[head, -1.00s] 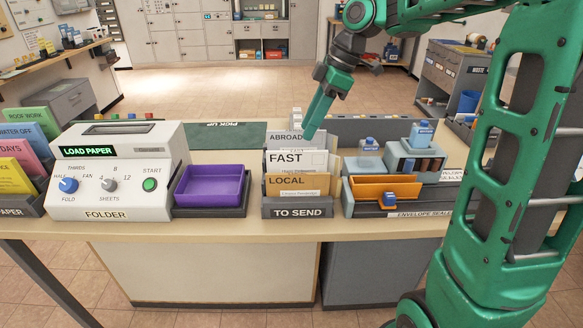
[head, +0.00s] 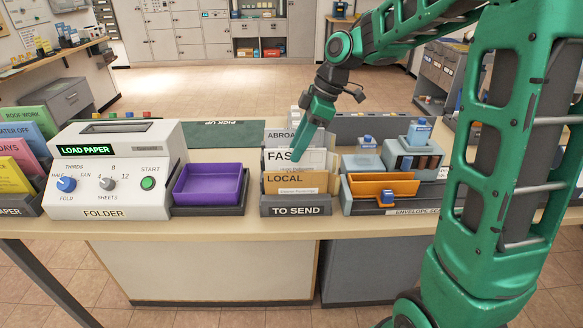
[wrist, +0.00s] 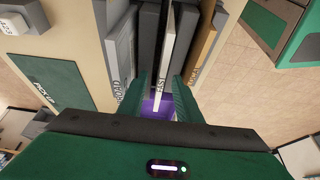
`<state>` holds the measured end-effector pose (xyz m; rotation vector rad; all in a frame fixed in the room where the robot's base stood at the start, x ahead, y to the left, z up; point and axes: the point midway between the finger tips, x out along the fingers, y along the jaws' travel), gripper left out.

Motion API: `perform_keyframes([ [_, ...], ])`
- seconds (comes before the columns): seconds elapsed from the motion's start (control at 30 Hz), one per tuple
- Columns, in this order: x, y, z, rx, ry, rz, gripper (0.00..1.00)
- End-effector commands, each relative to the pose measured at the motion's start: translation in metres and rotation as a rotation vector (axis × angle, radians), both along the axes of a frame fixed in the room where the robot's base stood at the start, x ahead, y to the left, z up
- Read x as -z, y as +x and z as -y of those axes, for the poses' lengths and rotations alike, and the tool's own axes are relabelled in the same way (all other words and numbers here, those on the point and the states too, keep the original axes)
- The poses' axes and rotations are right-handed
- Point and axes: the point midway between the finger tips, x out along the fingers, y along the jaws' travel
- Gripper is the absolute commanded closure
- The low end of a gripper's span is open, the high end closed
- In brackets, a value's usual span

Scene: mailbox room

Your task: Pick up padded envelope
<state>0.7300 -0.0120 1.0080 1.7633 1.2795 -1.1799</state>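I cannot tell for sure which item is the padded envelope. The TO SEND rack (head: 296,210) on the counter holds upright pieces: a tan LOCAL card (head: 290,181) in front, a white FAST card (head: 276,157) behind it and a grey ABROAD card (head: 279,135) at the back. My gripper (head: 294,157) points down over the rack in the head view and hides part of the FAST card. In the wrist view my gripper's (wrist: 159,80) fingers are apart, with the white FAST card's (wrist: 168,55) edge between them. Contact is not clear.
A purple tray (head: 208,183) and the FOLDER machine (head: 118,172) stand left of the rack. The envelope sealer with an orange part (head: 382,187) stands close on the right. A green PICK UP mat (head: 223,134) lies behind.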

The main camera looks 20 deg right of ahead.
Motion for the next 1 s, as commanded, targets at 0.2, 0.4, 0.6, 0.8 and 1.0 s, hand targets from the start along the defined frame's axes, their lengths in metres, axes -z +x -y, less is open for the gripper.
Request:
perform_keyframes([
  [0.2,0.0007,0.0,-0.0001,0.0,0.0,0.0,0.69],
  [0.4,0.003,0.0,-0.0003,0.0,0.0,0.0,0.69],
  [0.6,0.0047,0.0001,-0.0004,0.0,0.001,0.0,0.69],
  [0.8,0.0049,0.0001,-0.0005,0.0,0.0,0.0,0.69],
  [1.0,0.0049,-0.0001,-0.0009,-0.001,0.0,-0.001,1.0],
])
